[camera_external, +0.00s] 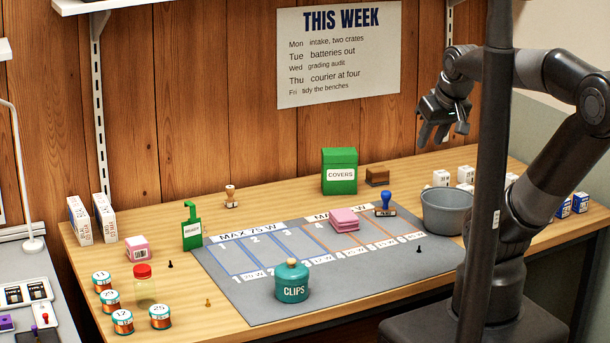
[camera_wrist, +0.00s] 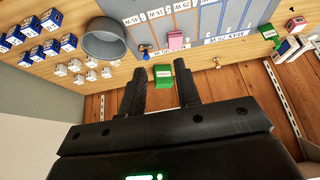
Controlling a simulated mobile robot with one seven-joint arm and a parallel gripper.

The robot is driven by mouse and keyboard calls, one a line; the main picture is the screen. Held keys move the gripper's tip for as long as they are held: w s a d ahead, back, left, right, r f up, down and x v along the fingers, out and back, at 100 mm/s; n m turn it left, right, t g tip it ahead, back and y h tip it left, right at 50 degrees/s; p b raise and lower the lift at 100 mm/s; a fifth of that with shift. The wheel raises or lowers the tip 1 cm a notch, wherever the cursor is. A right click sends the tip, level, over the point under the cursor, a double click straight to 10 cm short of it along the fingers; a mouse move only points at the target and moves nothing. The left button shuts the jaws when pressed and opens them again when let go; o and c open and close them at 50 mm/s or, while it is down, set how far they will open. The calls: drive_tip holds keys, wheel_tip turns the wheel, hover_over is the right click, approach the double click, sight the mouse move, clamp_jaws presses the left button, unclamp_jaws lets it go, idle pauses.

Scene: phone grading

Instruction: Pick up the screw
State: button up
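Several tiny screw-like pieces stand on the bench in the external view. A dark one (camera_external: 170,264) is left of the grey mat, a brass-coloured one (camera_external: 207,302) is near the front edge, and another dark one (camera_external: 419,249) is on the mat's right part. They are too small to tell their exact shape.
The grey mat (camera_external: 261,312) carries a teal CLIPS jar (camera_external: 292,284), a pink stack (camera_external: 344,220) and a blue-handled stamp (camera_external: 386,203). A grey bowl (camera_external: 447,212) and a green COVERS box (camera_external: 339,171) stand near. Orange-and-teal spools (camera_external: 123,322) and a red-capped jar (camera_external: 144,286) sit left.

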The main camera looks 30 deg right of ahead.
drive_tip(key=w+d+f+m+g, duration=0.3)
drive_tip(key=w+f+g, duration=0.1)
drive_tip(key=w+f, duration=0.35)
drive_tip(key=m+g+y, duration=0.1)
drive_tip(key=m+g, duration=0.2)
drive_tip(key=m, duration=0.1)
approach(419, 250)
drive_tip(key=shift+s+a+f, duration=0.1)
drive_tip(key=shift+a+f, duration=0.05)
drive_tip(key=shift+f, duration=0.35)
drive_tip(key=shift+s+a+f, duration=0.1)
drive_tip(key=shift+a+f, duration=0.05)
drive_tip(key=shift+f, duration=0.35)
drive_tip(key=shift+s+f, duration=0.15)
drive_tip(key=shift+f, duration=2.45)
drive_tip(key=shift+c, duration=0.5)
clamp_jaws()
